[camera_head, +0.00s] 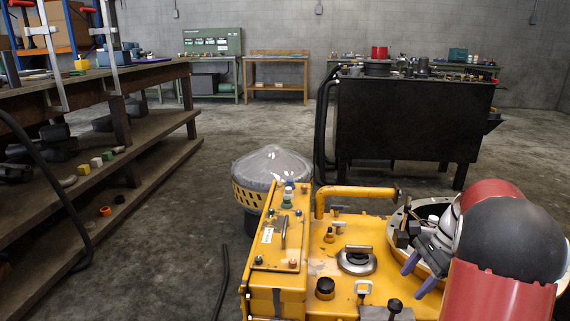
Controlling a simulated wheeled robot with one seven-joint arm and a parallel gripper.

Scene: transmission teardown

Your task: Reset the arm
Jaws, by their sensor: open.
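My arm reaches in from the lower right, its red and black links bent over the yellow transmission housing (375,230). My gripper (419,275) is at the left end of the arm, with two purple fingertips pointing down and left. The fingertips are apart and nothing shows between them. They are above the top of the housing, right of the round metal cap (356,260); I cannot tell how high. Behind the gripper is a round opening with a metal rim (394,222), partly hidden by my arm.
A yellow handle bar (350,190) rises from the housing's far edge. A covered drum (270,168) stands behind its left side. A wooden bench with shelves (150,75) is at left and a dark workbench (410,118) behind. Concrete floor (190,215) is largely clear between.

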